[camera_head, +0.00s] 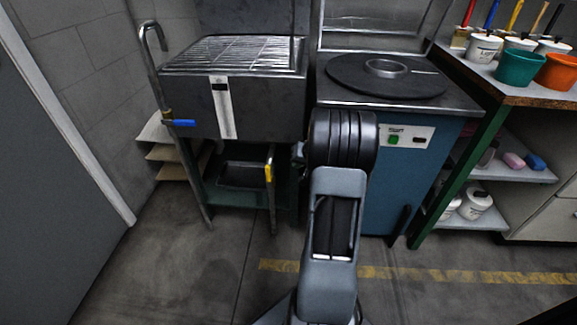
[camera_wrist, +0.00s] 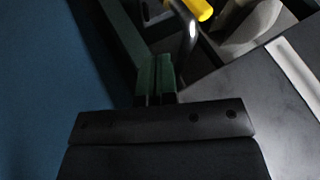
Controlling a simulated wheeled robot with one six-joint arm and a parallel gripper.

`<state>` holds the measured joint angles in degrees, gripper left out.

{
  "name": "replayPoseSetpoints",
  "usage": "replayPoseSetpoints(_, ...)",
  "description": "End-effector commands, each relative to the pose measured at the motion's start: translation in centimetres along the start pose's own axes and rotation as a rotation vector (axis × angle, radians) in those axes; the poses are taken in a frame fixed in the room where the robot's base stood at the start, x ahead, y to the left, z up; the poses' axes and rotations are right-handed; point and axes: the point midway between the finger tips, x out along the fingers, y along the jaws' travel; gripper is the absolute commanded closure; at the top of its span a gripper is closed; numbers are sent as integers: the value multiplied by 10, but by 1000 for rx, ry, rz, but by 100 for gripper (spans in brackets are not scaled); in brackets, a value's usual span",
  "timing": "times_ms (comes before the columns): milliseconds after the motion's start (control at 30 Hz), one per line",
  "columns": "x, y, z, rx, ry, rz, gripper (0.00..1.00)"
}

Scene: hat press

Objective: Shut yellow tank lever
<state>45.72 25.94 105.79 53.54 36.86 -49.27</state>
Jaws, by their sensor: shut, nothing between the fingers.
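The yellow tank lever (camera_head: 268,173) hangs on a thin metal pipe under the front right corner of the dark tank (camera_head: 262,103). It points downward along the pipe in the head view. In the wrist view the yellow lever (camera_wrist: 199,9) is at the top edge, partly cut off, beside a curved metal pipe (camera_wrist: 188,45). My gripper (camera_wrist: 156,68) shows green fingertips closed together with nothing between them. The fingertips are below and left of the lever in that view, apart from it. In the head view my arm hides the gripper.
A blue lever (camera_head: 181,122) sits on the pipe at the tank's left. A blue cabinet (camera_head: 385,190) with a round black plate (camera_head: 350,76) stands close right of the tank. A shelf bench (camera_head: 490,175) is farther right. The floor in front is clear.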

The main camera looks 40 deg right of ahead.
Motion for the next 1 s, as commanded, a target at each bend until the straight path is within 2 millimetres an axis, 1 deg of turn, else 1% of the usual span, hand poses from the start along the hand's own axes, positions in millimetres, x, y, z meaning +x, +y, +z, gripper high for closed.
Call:
replayPoseSetpoints(33,10,1,2,0,-3,-1,100)
replayPoseSetpoints(300,62,1,2,-1,-3,0,100)
replayPoseSetpoints(500,96,1,2,0,-2,0,100)
replayPoseSetpoints(600,99,-15,1,-4,-1,-1,100)
replayPoseSetpoints(700,103,-24,1,-3,-1,-1,100)
replayPoseSetpoints(800,106,-30,0,-2,0,0,100)
replayPoseSetpoints(1000,108,-35,0,0,1,1,100)
